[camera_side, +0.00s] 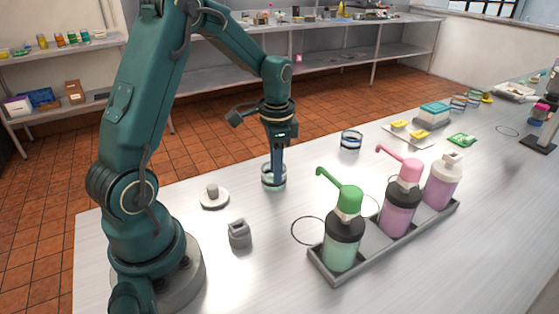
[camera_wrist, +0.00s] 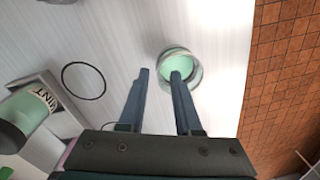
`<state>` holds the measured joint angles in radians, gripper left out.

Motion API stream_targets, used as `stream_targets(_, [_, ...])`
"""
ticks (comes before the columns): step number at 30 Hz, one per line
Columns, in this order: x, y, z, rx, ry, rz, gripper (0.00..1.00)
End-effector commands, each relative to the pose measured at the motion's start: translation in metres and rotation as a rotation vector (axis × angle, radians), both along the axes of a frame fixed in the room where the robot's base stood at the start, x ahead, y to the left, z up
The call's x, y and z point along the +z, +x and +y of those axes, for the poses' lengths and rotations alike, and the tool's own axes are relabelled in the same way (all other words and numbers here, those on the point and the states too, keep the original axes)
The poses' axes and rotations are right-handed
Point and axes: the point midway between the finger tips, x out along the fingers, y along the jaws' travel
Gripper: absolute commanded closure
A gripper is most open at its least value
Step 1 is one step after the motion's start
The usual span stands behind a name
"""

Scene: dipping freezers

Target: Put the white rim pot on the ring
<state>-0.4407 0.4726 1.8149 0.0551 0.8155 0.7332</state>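The white rim pot (camera_side: 274,180) is a clear glass pot with pale green contents, standing on the bench below my gripper (camera_side: 276,168). In the wrist view the pot (camera_wrist: 192,79) has a pale rim. My gripper (camera_wrist: 160,73) is open and points down. Its right finger overlaps the pot's mouth and its left finger is outside the pot, so the fingers lie either side of the near wall. I cannot tell how deep they reach. The thin dark ring (camera_side: 293,229) is drawn on the bench and looks empty; it also shows in the wrist view (camera_wrist: 105,84).
A grey tray (camera_side: 412,226) of pump bottles stands right of the ring, the green bottle (camera_side: 342,240) nearest. A dark-rimmed glass pot (camera_side: 351,141) stands behind. A white disc with a knob (camera_side: 213,197) and a small grey block (camera_side: 240,234) lie left of the ring.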

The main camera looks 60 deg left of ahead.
Motion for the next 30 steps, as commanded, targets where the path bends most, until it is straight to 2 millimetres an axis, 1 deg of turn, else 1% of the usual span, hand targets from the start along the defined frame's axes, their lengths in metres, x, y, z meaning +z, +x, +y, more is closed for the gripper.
stream_targets(1, [0.008, 0.001, 0.0, 0.0, 0.002, -0.004, 0.67])
stream_targets(5, [0.02, 0.0, -0.002, 0.001, 0.002, -0.005, 0.67])
stream_targets(7, [0.027, -0.001, -0.006, 0.006, 0.005, -0.016, 0.67])
stream_targets(11, [0.051, -0.008, -0.025, 0.037, 0.017, -0.071, 0.67])
stream_targets(15, [0.082, -0.026, -0.057, 0.096, 0.018, -0.167, 0.67])
stream_targets(18, [0.098, -0.044, -0.079, 0.14, 0.006, -0.237, 0.67])
stream_targets(21, [0.109, -0.064, -0.098, 0.183, -0.016, -0.307, 0.67])
stream_targets(24, [0.115, -0.084, -0.114, 0.224, -0.048, -0.37, 0.67])
stream_targets(27, [0.117, -0.1, -0.125, 0.26, -0.083, -0.42, 0.67])
stream_targets(30, [0.116, -0.112, -0.132, 0.286, -0.112, -0.453, 0.67])
